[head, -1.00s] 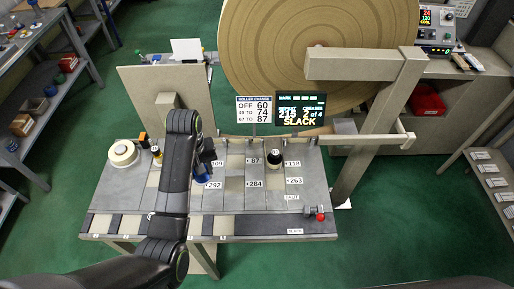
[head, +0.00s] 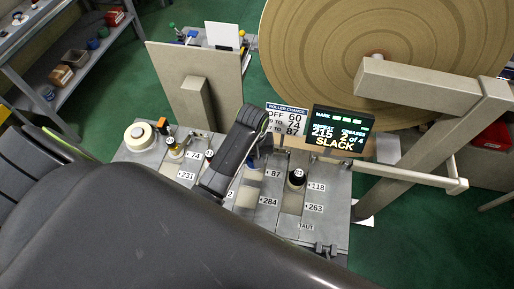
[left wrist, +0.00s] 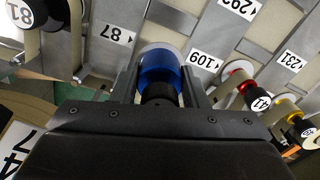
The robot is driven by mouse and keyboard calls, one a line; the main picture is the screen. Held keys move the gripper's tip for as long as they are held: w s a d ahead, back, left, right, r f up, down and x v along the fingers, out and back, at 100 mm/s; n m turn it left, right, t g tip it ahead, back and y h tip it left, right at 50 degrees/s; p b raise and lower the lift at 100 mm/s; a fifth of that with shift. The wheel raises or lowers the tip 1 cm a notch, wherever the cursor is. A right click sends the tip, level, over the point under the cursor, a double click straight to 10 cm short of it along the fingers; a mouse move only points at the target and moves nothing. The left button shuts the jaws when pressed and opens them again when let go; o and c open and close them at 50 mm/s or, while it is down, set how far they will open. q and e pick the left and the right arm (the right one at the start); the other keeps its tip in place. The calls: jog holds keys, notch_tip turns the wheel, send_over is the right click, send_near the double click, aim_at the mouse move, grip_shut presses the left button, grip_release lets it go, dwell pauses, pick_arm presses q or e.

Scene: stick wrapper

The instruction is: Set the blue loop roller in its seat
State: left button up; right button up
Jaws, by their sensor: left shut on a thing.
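The blue loop roller (left wrist: 160,72) shows in the left wrist view as a blue cylinder with a pale rim and a dark neck. My left gripper (left wrist: 158,90) is shut on it, one finger on each side. The roller is between the 87 and 109 labels of the grey slotted bench (head: 275,221). Whether it touches the bench or hangs above it I cannot tell. In the head view my dark left arm hides most of the gripper and roller, and only a bit of blue (head: 250,163) shows. My right gripper is not in view.
A black-topped roller (head: 297,178) stands right of the 87 label. Red-banded (left wrist: 236,76) and yellow-banded (left wrist: 285,108) rollers stand to the other side, with a white tape roll (head: 139,135) at the bench's left end. A screen reading SLACK (head: 338,130) stands behind.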

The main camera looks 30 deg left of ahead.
pick_arm(q)
jog(key=shift+f, duration=0.7)
jog(key=f, duration=0.3)
jog(key=shift+w+p, duration=0.2)
jog(key=shift+p, duration=0.15)
jog(key=shift+f, duration=0.5)
jog(key=shift+f, duration=0.2)
jog(key=o, duration=1)
jog(key=shift+o, duration=0.2)
jog(key=shift+r, duration=0.1)
